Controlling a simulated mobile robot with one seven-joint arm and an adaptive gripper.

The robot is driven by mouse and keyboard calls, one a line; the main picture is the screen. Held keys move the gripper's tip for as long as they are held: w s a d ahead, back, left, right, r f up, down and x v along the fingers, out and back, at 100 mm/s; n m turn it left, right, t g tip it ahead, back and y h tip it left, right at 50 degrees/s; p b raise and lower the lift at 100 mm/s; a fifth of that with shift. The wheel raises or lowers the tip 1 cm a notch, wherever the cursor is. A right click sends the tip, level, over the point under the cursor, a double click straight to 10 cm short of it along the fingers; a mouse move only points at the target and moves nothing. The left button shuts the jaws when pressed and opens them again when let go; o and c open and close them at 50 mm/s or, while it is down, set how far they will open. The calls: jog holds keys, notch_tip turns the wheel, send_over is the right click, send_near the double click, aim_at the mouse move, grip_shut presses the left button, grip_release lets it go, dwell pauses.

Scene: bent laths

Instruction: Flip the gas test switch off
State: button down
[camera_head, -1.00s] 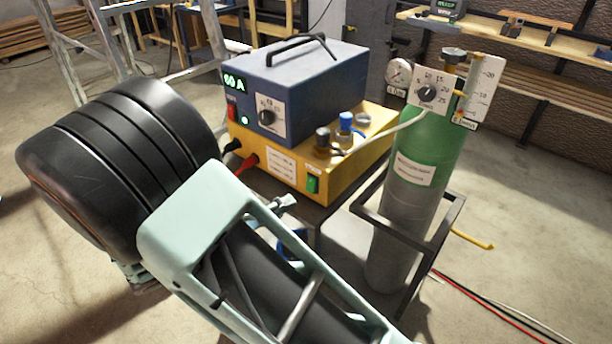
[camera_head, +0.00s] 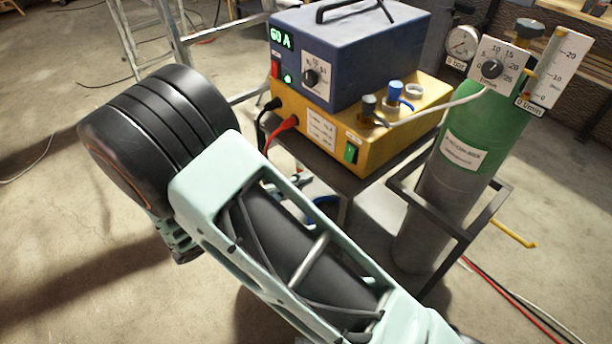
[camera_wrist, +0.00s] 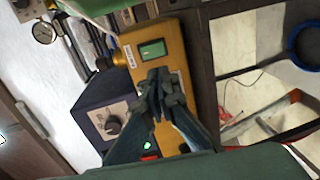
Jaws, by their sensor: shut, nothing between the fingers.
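The green rocker switch (camera_head: 351,153) sits at the right end of the front face of the yellow box (camera_head: 384,152). It also shows in the wrist view (camera_wrist: 152,50), in a dark frame with a small white label beside it. I cannot read the label or tell clearly which way the rocker is tipped. My gripper (camera_wrist: 158,76) is shut and empty. In the wrist view its fingertips lie just below the switch, over the yellow face; whether they touch it I cannot tell. In the head view my arm hides most of the gripper.
A blue power unit (camera_head: 360,50) with a lit display, a knob and a red switch stands on the yellow box. Cables plug in at the box's left. A green and grey gas cylinder (camera_head: 470,150) with gauges stands in a metal frame at right. A ladder stands behind.

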aim_at(346, 158)
jog(key=x, duration=1.1)
jog(key=shift+w+d+b, duration=0.2)
jog(key=shift+b, duration=0.1)
jog(key=b, duration=0.1)
jog(key=f+b, duration=0.1)
jog(key=b, duration=0.1)
jog(key=shift+w+d+f+t+h, duration=0.1)
jog(key=shift+w+d+t+h, duration=0.15)
jog(key=shift+t+h, duration=0.15)
jog(key=shift+r+p, duration=0.35)
jog(key=shift+r, duration=0.05)
jog(key=shift+a, duration=0.1)
